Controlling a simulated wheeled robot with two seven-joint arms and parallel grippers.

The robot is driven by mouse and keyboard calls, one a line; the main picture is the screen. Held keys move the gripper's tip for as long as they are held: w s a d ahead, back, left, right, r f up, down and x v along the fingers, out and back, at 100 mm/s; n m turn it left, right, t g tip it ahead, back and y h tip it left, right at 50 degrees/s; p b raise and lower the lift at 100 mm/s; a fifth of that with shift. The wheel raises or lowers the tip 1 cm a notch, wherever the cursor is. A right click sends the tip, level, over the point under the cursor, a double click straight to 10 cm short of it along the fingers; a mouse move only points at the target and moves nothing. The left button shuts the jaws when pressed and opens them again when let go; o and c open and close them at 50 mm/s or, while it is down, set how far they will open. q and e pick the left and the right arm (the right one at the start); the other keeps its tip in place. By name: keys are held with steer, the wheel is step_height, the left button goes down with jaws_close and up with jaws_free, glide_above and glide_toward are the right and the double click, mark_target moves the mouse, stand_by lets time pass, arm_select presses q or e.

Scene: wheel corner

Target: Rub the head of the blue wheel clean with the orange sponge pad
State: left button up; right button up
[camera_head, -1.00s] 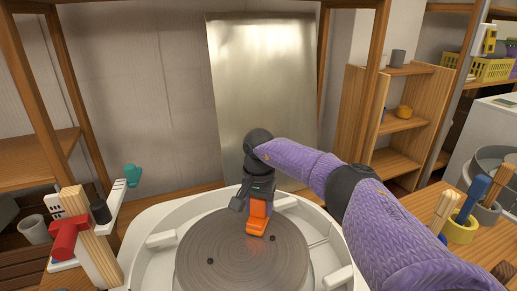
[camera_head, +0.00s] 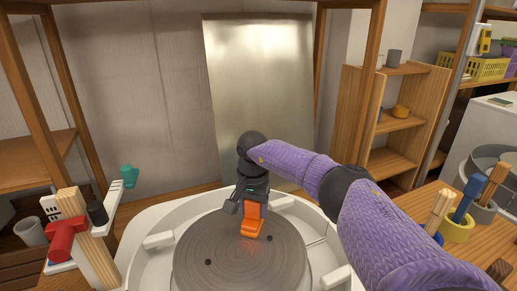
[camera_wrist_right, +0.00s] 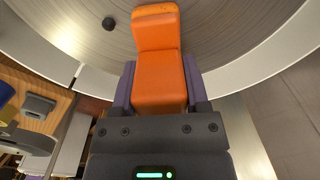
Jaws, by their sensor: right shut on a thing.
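The wheel head (camera_head: 215,248) is a round grey-brown metal disc with fine rings and small dark holes or pins. It sits inside a pale, almost white basin (camera_head: 143,262); I see no blue on it. My right gripper (camera_head: 250,204) points down over the far middle part of the disc. It is shut on the orange sponge pad (camera_head: 251,221), which also shows between the fingers in the right wrist view (camera_wrist_right: 160,75). The pad's lower end is at the disc's surface or just above it; I cannot tell if it touches. My left gripper is not in view.
On the left are a wooden block (camera_head: 92,250), a red tool (camera_head: 66,238) and a teal piece (camera_head: 129,176). On the right, a wooden table holds a yellow pot (camera_head: 457,228) with tools. A metal sheet (camera_head: 260,90) stands behind the wheel.

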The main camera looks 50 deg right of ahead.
steer(key=shift+f, duration=0.1)
steer(key=shift+s+d, duration=0.4)
steer(key=shift+d, duration=0.35)
steer(key=shift+a, duration=0.1)
steer(key=shift+w+a, duration=0.4)
steer(key=shift+a, duration=0.35)
steer(key=shift+s+d, duration=0.4)
steer(key=shift+d, duration=0.45)
steer(key=shift+w+a, duration=0.1)
steer(key=shift+a, duration=0.05)
